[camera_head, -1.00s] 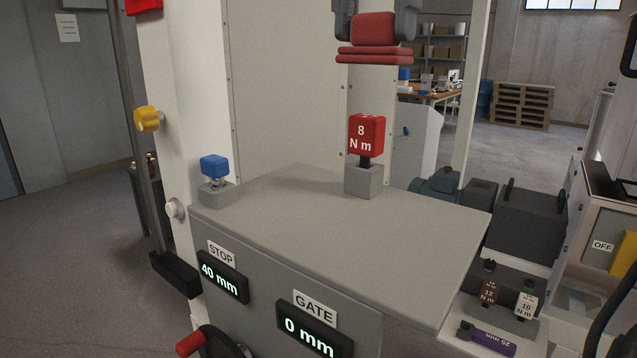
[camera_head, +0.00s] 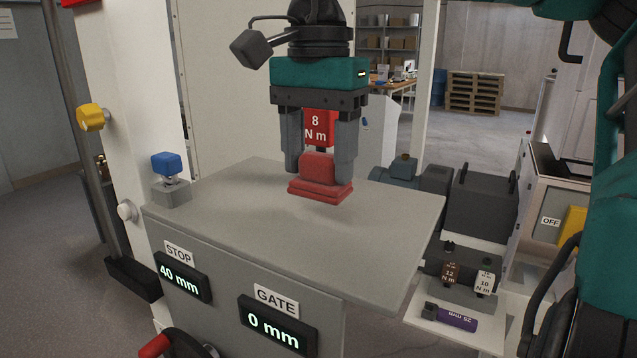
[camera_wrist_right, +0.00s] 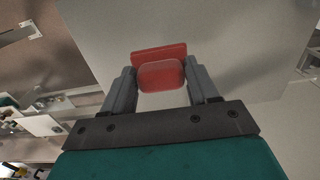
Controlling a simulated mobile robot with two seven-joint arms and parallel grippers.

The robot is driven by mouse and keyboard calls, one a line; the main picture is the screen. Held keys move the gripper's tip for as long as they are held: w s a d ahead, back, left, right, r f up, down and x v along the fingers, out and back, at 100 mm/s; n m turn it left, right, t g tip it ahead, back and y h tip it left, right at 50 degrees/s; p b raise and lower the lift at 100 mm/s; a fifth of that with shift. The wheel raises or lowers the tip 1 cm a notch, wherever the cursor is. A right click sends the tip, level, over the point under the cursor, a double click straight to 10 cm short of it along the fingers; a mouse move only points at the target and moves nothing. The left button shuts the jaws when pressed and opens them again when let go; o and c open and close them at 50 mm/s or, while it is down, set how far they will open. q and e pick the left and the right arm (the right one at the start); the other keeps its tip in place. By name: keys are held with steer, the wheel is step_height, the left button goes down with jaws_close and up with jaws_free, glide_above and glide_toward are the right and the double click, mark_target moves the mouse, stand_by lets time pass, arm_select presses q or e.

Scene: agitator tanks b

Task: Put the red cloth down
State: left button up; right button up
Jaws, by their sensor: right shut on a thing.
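The red cloth (camera_head: 320,190) is a folded pad with a raised block on top. My right gripper (camera_head: 321,165) points down and is shut on that raised part. The cloth is low over the grey bench top (camera_head: 390,213), near its middle; I cannot tell whether it touches. In the right wrist view the cloth (camera_wrist_right: 160,74) sits between the two grey fingers, with the bench top around it. My left gripper is not in view.
A red "8 N m" tool (camera_head: 316,124) shows between my right fingers, behind the cloth. A blue-topped knob (camera_head: 166,165) stands at the bench's left corner. A tray at right holds a purple tool (camera_head: 457,319). The front of the bench top is clear.

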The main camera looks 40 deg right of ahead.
mark_target(319, 182)
steer(key=shift+f, duration=1.95)
steer(key=shift+f, duration=0.1)
steer(key=o, duration=0.9)
steer(key=shift+o, duration=0.2)
step_height(319, 182, up, 12)
steer(key=shift+r, duration=0.1)
